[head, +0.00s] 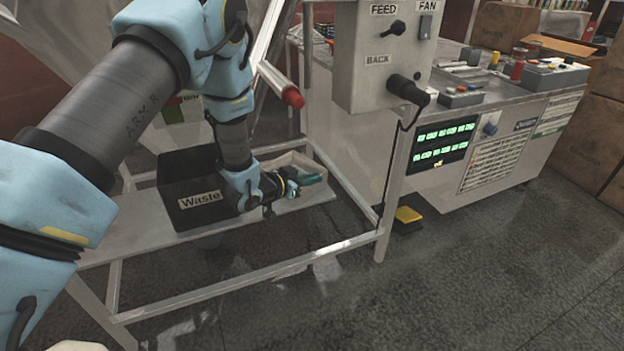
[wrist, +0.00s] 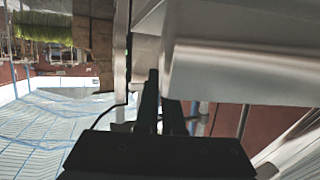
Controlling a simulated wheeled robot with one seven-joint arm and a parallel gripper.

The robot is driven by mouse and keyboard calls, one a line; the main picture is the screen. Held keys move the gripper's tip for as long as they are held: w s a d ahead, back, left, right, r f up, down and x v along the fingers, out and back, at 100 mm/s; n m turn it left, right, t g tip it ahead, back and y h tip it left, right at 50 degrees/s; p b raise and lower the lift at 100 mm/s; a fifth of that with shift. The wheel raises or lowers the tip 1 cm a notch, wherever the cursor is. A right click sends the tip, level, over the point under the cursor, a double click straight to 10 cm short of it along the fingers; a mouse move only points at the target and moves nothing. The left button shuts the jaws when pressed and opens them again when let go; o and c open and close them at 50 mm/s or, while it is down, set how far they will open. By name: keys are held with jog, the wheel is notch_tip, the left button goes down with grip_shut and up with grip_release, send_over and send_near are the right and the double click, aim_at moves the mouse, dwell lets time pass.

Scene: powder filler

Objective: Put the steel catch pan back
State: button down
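A pale, shallow tray that looks like the steel catch pan (head: 291,159) sits on the low shelf of the stand, to the right of the black waste bin. My gripper (head: 283,187) is low at the pan's near left part and covers some of it. In the wrist view a broad grey metal wall, likely the pan (wrist: 245,75), fills the right side. The dark fingers of my gripper (wrist: 163,108) are close together at its left edge. I cannot tell whether the pan's wall is between them.
The black bin marked Waste (head: 198,203) stands close to the left of my gripper. The control box (head: 377,65) and a hanging cable are above right. A stand leg (head: 390,205) and a yellow pedal (head: 408,215) are to the right. Open floor lies in front.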

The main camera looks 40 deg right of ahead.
jog(key=shift+f, duration=0.2)
jog(key=c, duration=1)
grip_release()
jog(key=shift+c, duration=0.2)
jog(key=shift+r, duration=0.25)
jog(key=p+v, duration=0.1)
jog(key=v, duration=1.1)
